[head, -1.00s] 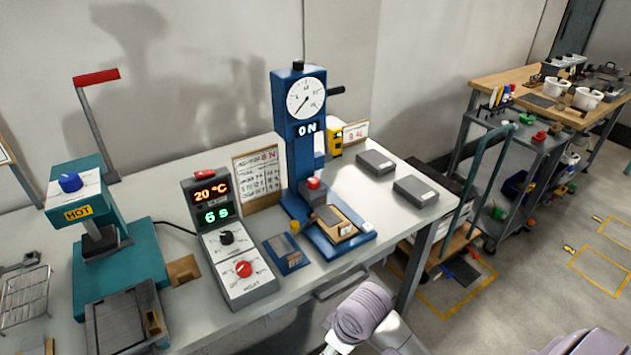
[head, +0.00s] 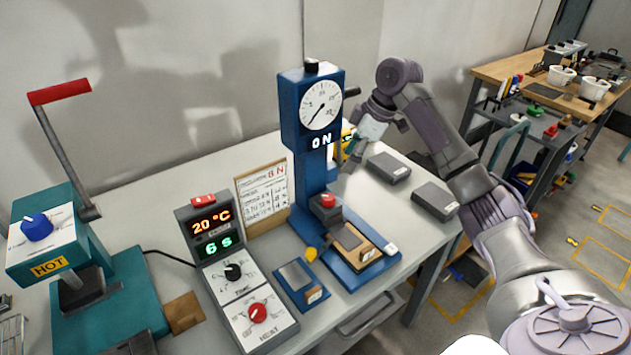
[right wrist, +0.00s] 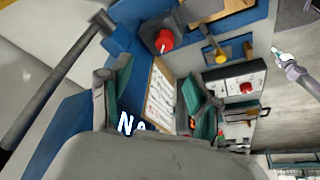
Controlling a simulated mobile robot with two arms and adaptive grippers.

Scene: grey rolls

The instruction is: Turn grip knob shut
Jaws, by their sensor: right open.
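The right wrist view shows the red knob (right wrist: 164,41) and yellow knob (right wrist: 220,56). My right gripper (head: 350,158) is open and empty, right of the tester column and apart from both knobs. What looks like my left gripper (right wrist: 279,55) is small in the right wrist view, its jaws unclear.
A control box (head: 240,285) reading 20 °C and 6 s stands left of the tester. A teal press (head: 42,235) with a red-handled lever is farther left. Two grey blocks (head: 388,167) lie at the bench's right. A paper sheet (head: 263,195) stands behind the box.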

